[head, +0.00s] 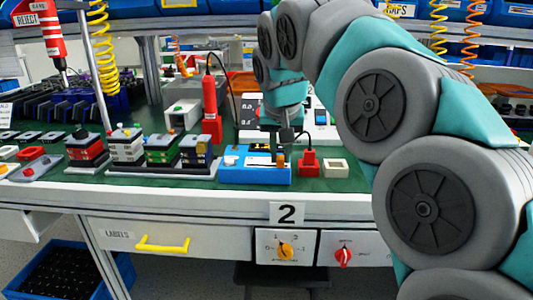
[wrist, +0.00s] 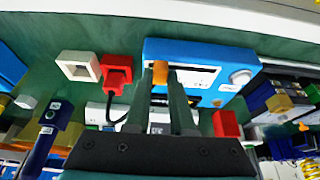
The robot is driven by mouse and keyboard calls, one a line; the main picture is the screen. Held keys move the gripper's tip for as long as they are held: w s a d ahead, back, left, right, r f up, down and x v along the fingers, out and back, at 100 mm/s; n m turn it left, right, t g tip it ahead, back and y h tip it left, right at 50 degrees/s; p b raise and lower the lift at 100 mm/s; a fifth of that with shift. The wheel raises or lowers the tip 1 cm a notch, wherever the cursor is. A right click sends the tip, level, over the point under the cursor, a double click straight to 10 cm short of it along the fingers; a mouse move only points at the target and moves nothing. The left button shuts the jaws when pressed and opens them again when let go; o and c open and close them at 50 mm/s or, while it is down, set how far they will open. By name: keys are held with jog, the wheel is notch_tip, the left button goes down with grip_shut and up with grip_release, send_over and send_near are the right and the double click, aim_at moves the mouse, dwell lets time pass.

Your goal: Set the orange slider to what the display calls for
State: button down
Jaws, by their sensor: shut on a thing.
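The blue box (head: 240,173) stands near the front edge of the green bench; the wrist view shows it from above (wrist: 205,49). The orange slider (wrist: 160,71) is on it, beside a white scale plate (wrist: 198,76). In the head view the slider (head: 281,158) is at the box's right end. A small dark display (head: 262,148) with orange marks is at the box's back; I cannot read it. My gripper (head: 283,139) points down at the slider. In the wrist view its fingers (wrist: 161,84) are shut around the slider.
A red plug piece (head: 309,166) and a white square frame (head: 336,168) are just right of the box. Stacked blocks (head: 196,150) stand to its left. A red upright tool (head: 210,105) is behind it. A panel with dials (head: 284,247) is below the bench edge.

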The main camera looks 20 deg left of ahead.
jog(key=shift+w+d, duration=0.1)
jog(key=shift+d, duration=0.25)
jog(key=c, duration=0.8)
grip_release()
jog(key=shift+d, duration=0.1)
jog(key=shift+o, duration=0.2)
jog(key=shift+r, duration=0.1)
jog(key=v, duration=0.7)
jog(key=shift+r, duration=0.25)
jog(key=shift+d, duration=0.1)
